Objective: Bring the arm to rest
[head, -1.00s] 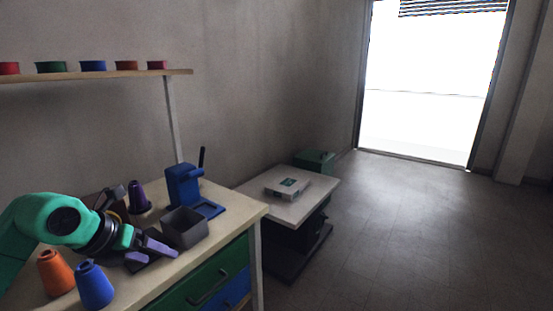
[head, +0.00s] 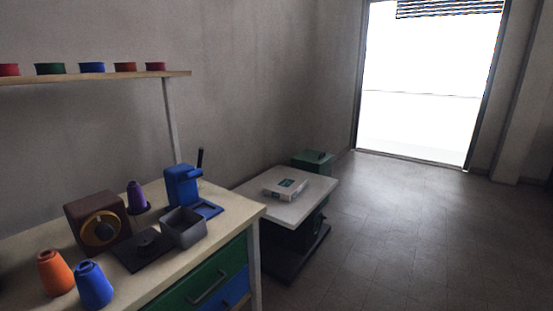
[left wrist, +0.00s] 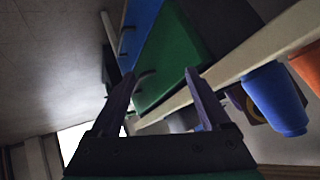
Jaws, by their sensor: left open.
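My left gripper (left wrist: 160,85) shows in the left wrist view, with its two purple-grey fingers apart and nothing between them. Beyond the fingers lie the green drawer front (left wrist: 178,55) and the bench edge (left wrist: 232,66). The left arm is out of the head view. My right gripper is in neither view.
The workbench (head: 213,237) carries an orange cone (head: 54,272), a blue cone (head: 94,286), a purple cone (head: 136,197), a brown box with a dial (head: 97,222), a grey open bin (head: 183,228) and a blue stand (head: 184,186). A low cart (head: 322,187) stands beyond. Floor at right is clear.

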